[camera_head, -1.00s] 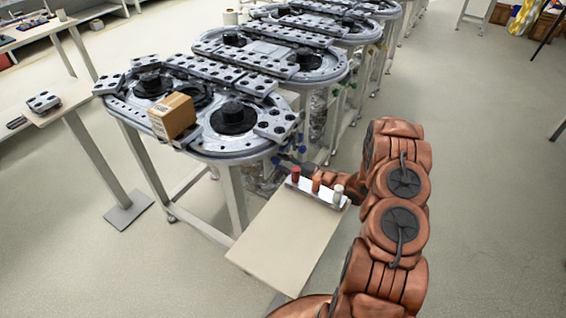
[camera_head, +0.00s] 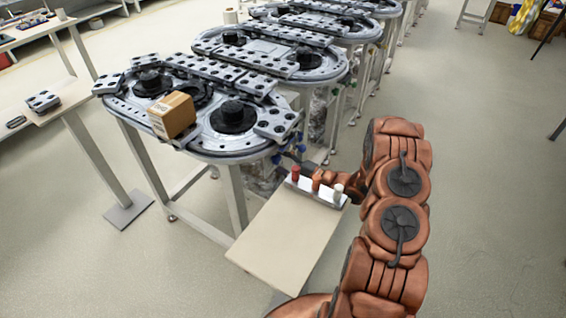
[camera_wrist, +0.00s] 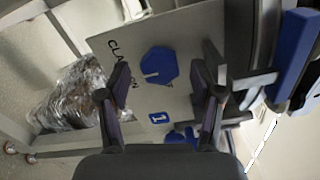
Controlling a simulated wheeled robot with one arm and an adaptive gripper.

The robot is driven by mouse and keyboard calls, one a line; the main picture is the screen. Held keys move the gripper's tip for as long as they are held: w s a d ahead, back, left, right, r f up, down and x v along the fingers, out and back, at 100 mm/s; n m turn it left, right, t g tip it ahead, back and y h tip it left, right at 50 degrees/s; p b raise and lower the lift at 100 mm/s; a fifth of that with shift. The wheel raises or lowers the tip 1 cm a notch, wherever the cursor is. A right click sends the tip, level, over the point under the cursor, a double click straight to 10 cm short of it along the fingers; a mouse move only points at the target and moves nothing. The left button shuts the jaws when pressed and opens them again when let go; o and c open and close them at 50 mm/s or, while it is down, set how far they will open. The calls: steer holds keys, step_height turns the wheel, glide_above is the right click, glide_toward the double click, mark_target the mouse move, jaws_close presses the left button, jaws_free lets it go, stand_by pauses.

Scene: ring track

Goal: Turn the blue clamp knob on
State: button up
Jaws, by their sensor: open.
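The blue clamp knob (camera_wrist: 159,66) is a faceted disc with a pale slot on its left side. It sits on a light panel (camera_wrist: 190,30) marked with partly hidden "CLAMP" lettering and a blue "1" label. My gripper (camera_wrist: 165,62) is open in the wrist view, one finger on each side of the knob with gaps between. Whether any finger touches it cannot be told. In the head view my arm reaches toward the near ring track's right end, where small blue parts (camera_head: 277,158) show; the knob cannot be singled out there.
The ring track (camera_head: 180,130) carries a cardboard box (camera_head: 172,115). A small table (camera_head: 285,235) in front holds a rail with red, orange and white pegs (camera_head: 317,184) close to my arm. In the wrist view a blue-handled part (camera_wrist: 297,45) lies right of the panel.

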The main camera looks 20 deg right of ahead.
steer(key=v, duration=1.2)
stand_by(0.5)
steer(key=w+d+r+n+g+h, duration=0.3)
steer(key=w+d+n+g+h, duration=0.15)
steer(key=w+d+h, duration=0.3)
steer(key=s+r+n+g+h, duration=0.35)
steer(key=s+r+h, duration=0.25)
steer(key=r, duration=0.6)
steer(key=s+a+r+n+g+y, duration=0.1)
steer(key=s+a+r+n+g, duration=0.1)
steer(key=s+a, duration=0.7)
steer(key=s+a+r+n+g+y, duration=0.1)
steer(key=s+a+r+g, duration=0.3)
steer(key=s+a, duration=0.5)
steer(key=s+a+r+n+g+y, duration=0.1)
steer(key=s+a+r+n+g, duration=0.1)
steer(key=s+a, duration=0.8)
steer(key=s+r+n, duration=0.1)
steer(key=s, duration=0.7)
steer(key=shift+g, duration=0.4)
